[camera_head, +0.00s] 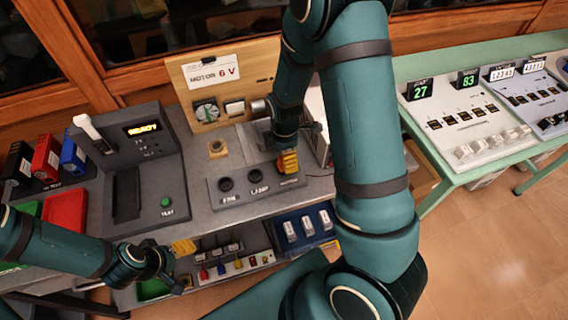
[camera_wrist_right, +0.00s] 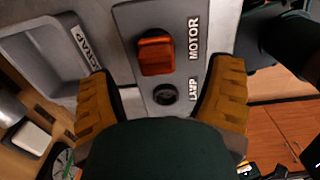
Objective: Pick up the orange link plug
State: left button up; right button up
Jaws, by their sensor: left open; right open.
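The orange link plug (camera_wrist_right: 156,52) sits in the MOTOR position of the dark socket panel in the right wrist view. My right gripper (camera_wrist_right: 163,78) is open, with one yellow-orange finger on each side of the panel. The plug lies between and slightly beyond the fingertips, with visible gaps on both sides. In the head view my right gripper (camera_head: 287,158) is over the panel's MOTOR end and largely hides the plug. My left gripper (camera_head: 176,266) is open and empty at the lower left, in front of the bench edge.
The dark panel (camera_head: 236,196) also has black round FAN and LAMP sockets. A MOTOR 6 V board (camera_head: 248,73) stands behind it. A READY test unit (camera_head: 145,165) is at left. Shelves with small parts are below. A green table (camera_head: 440,165) with counters stands at right.

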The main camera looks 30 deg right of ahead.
jog(key=f, duration=0.4)
jog(key=shift+w+f+b, duration=0.2)
jog(key=shift+f+b, duration=0.15)
jog(key=c, duration=1.3)
